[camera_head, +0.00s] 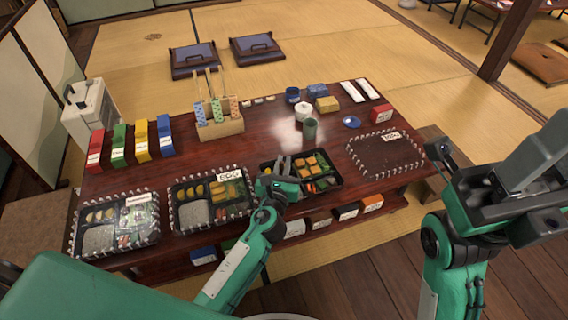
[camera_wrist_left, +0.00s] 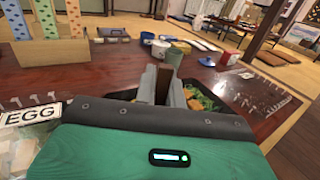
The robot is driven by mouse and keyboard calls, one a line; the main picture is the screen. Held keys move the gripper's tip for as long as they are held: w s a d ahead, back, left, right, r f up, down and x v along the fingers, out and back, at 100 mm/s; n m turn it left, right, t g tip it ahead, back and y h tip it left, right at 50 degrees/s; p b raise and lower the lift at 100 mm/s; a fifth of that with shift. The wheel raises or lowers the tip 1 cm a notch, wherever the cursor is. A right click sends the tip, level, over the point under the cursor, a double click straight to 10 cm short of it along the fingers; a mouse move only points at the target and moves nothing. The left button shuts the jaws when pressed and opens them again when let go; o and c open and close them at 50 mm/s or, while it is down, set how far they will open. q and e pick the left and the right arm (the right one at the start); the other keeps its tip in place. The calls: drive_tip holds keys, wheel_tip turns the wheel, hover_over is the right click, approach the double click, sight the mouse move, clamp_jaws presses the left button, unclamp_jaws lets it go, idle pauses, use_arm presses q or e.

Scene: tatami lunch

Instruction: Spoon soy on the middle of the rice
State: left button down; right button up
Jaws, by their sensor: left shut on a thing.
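My left gripper (camera_head: 285,168) is over the left part of the open black lunch box (camera_head: 341,186) in the middle of the table. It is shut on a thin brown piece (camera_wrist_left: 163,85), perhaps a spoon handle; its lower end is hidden. Yellow and green food shows in the box's right part; its left part, where rice may lie, is hidden. Pale rice (camera_head: 194,214) fills a compartment of the box labelled EGG, to the left. I cannot tell which vessel holds soy. My right gripper (camera_head: 483,208) is at the right, above the floor, its jaws unclear.
Another filled box (camera_head: 98,238) stands at far left, an empty marked area (camera_head: 385,153) at right. A green cup (camera_head: 310,128), a white pot (camera_head: 303,111) and a blue dish (camera_head: 351,122) stand behind the middle box. A wooden holder (camera_head: 218,128) with tall sticks stands back left.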

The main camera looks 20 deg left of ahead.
use_arm(q)
drive_tip(key=shift+s+a+r+p, duration=0.1)
drive_tip(key=shift+s+a+p, duration=0.45)
drive_tip(key=shift+a, duration=0.3)
drive_tip(key=shift+w+a, duration=0.15)
drive_tip(key=shift+w, duration=0.05)
idle(0.4)
drive_tip(key=shift+w+a+p, duration=0.1)
drive_tip(key=shift+p, duration=0.3)
drive_tip(key=shift+w, duration=0.1)
drive_tip(key=shift+w+d, duration=0.3)
drive_tip(key=shift+d, duration=0.2)
drive_tip(key=shift+w+d, duration=0.25)
drive_tip(key=shift+d, duration=0.2)
